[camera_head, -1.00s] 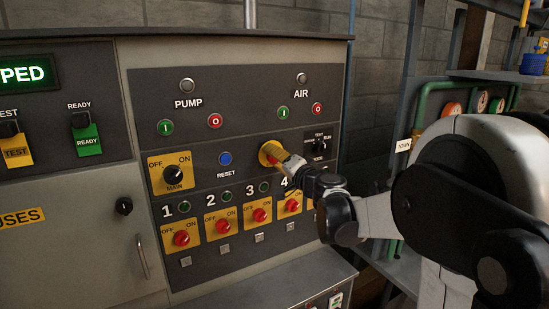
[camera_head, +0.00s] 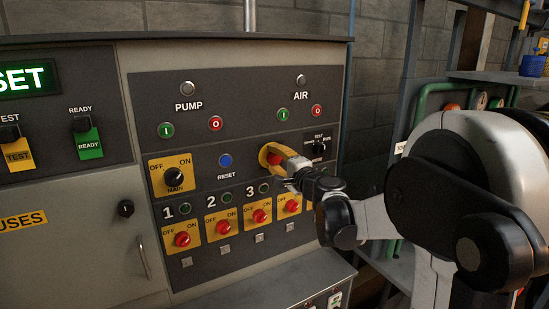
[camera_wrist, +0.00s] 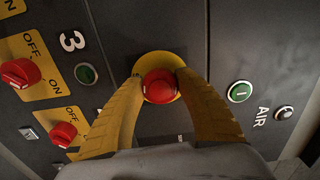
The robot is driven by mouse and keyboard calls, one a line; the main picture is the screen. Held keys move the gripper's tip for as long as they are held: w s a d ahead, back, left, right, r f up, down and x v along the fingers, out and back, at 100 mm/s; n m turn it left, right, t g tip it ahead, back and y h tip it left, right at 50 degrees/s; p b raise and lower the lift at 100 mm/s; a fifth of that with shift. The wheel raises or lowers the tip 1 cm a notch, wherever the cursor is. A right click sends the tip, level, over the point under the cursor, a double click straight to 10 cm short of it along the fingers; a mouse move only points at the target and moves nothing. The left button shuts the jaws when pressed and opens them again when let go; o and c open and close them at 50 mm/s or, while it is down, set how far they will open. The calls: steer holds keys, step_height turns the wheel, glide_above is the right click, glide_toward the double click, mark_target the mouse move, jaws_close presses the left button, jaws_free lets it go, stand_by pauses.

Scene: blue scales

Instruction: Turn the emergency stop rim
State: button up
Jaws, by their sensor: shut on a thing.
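The emergency stop is a red mushroom button (camera_head: 274,159) on a yellow round base, right of the blue RESET button on the panel. In the wrist view its red head (camera_wrist: 160,86) sits between the two yellow fingers of my gripper (camera_wrist: 159,76). The fingertips reach both sides of the head, over the yellow base, and are shut on it. In the head view my gripper (camera_head: 284,164) comes at it from the right and partly covers it.
A green display (camera_head: 27,78) at upper left reads "SET" at its visible end. Red rotary switches (camera_head: 227,226) on yellow plates lie below, close to my gripper. A black TEST/RUN selector (camera_head: 319,148) is just right of the stop. A ledge (camera_head: 270,290) juts out below the panel.

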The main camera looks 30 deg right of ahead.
steer(key=shift+m, duration=0.6)
steer(key=o, duration=1.2)
steer(key=s, duration=1.2)
steer(key=shift+d, duration=0.2)
